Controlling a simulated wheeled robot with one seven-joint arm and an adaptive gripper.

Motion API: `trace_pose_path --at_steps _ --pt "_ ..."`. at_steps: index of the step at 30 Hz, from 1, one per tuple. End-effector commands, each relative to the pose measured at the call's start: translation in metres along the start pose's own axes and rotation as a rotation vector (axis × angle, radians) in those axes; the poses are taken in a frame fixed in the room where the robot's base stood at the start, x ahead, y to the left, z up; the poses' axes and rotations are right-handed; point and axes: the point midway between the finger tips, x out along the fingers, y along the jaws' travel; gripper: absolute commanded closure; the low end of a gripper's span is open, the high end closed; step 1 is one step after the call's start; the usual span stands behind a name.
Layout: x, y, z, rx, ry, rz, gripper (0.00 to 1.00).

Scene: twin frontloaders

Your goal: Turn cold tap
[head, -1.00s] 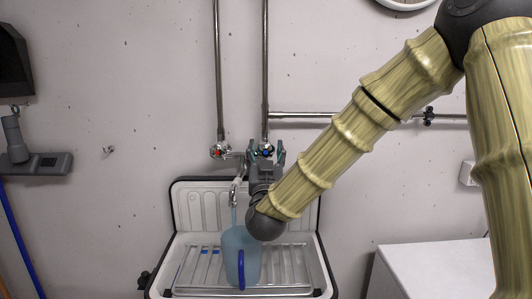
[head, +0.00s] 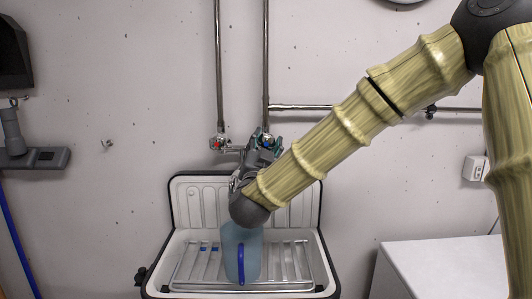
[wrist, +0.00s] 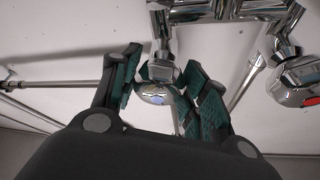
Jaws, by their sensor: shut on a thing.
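The cold tap (head: 267,143) is a chrome knob with a blue mark, at the foot of the right-hand vertical pipe. It shows in the wrist view (wrist: 157,94) between my fingers. My gripper (head: 264,140) reaches it from below and is tilted in the head view. In the wrist view my gripper (wrist: 160,88) has its green-padded fingers on both sides of the knob, shut on it. The spout is hidden behind my gripper in the head view.
The red-marked hot tap (head: 218,143) is close on the left. A bluish jug (head: 241,257) with a blue handle stands on the rack in the open basin (head: 178,238) below. A white cabinet (head: 430,270) stands at the right.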

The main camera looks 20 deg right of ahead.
Motion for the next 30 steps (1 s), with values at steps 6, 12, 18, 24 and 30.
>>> trace_pose_path --at_steps 6,12,18,24,30 --pt "-0.0006 0.0011 0.002 0.135 0.001 0.057 0.79" --pt "0.0 0.0006 0.0011 0.217 0.001 0.091 0.79" --pt "0.0001 0.0 0.0004 0.256 0.0 0.108 0.79" --pt "0.0003 -0.0003 -0.0001 0.264 0.0 0.111 0.79" --pt "0.0004 -0.0003 -0.0002 0.264 0.0 0.11 0.79"
